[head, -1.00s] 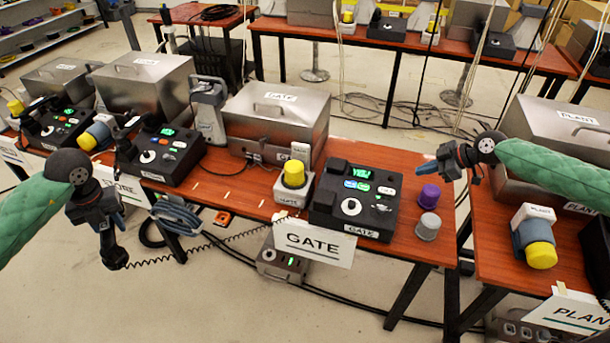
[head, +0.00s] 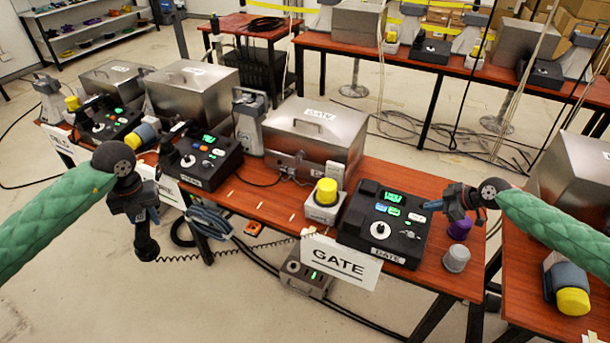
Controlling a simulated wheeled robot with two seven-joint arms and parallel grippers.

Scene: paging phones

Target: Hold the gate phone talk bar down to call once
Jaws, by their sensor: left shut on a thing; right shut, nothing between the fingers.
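The gate phone (head: 408,243) is a black console with a green-lit display, coloured buttons and a GATE label, on the red-brown table. Its cradle at the left side is empty. My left gripper (head: 140,208) is shut on a black handset (head: 147,249), held hanging in the air left of and in front of the table. A coiled cord (head: 225,250) runs from the handset toward the gate phone. The talk bar cannot be made out; the gripper covers much of the handset. My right gripper (head: 428,205) is shut and empty, just above the console's right edge.
A yellow-topped beacon (head: 327,191) stands left of the console. A purple knob (head: 459,228) and a grey knob (head: 456,259) stand to its right. A GATE sign (head: 340,262) hangs at the front edge. Another phone (head: 200,160) sits further left.

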